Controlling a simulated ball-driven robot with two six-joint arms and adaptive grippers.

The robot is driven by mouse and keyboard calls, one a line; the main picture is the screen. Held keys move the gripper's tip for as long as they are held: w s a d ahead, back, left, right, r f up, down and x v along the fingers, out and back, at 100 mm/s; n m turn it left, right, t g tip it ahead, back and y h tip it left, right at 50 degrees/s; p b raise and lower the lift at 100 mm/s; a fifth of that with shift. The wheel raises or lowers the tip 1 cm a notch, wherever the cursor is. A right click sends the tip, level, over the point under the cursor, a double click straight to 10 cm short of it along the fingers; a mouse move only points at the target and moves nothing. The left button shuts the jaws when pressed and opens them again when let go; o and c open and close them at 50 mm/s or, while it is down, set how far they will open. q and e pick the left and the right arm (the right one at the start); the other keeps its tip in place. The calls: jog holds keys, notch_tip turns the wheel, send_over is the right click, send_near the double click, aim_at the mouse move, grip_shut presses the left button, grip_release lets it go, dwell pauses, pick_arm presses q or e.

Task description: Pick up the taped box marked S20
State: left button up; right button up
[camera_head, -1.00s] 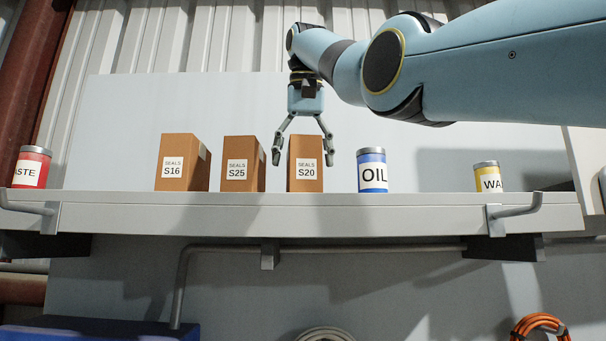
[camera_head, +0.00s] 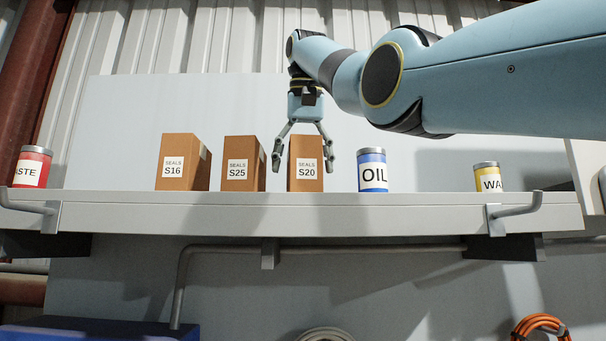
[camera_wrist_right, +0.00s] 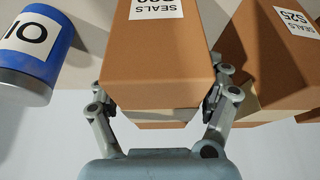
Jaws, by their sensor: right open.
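The S20 box (camera_head: 306,178) is a brown carton with a white label reading SEALS S20. It stands upright on the shelf. In the right wrist view the same S20 box (camera_wrist_right: 157,55) lies between the fingers, its label upside down at the top edge. My right gripper (camera_head: 304,160) comes down from above, open, with one finger at each side of the box. The wrist view shows the fingers of my right gripper (camera_wrist_right: 165,100) close to both box sides; I cannot tell whether they touch. My left gripper is not in view.
The S25 box (camera_head: 243,183) and S16 box (camera_head: 182,185) stand to the left, S25 near the left finger. A blue OIL can (camera_head: 372,182) stands to the right, then a yellow can (camera_head: 487,183). A red can (camera_head: 32,183) is far left. The shelf (camera_head: 300,212) has a front edge with hooks.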

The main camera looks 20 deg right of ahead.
jog(key=shift+c, duration=0.2)
jog(key=c, duration=1.5)
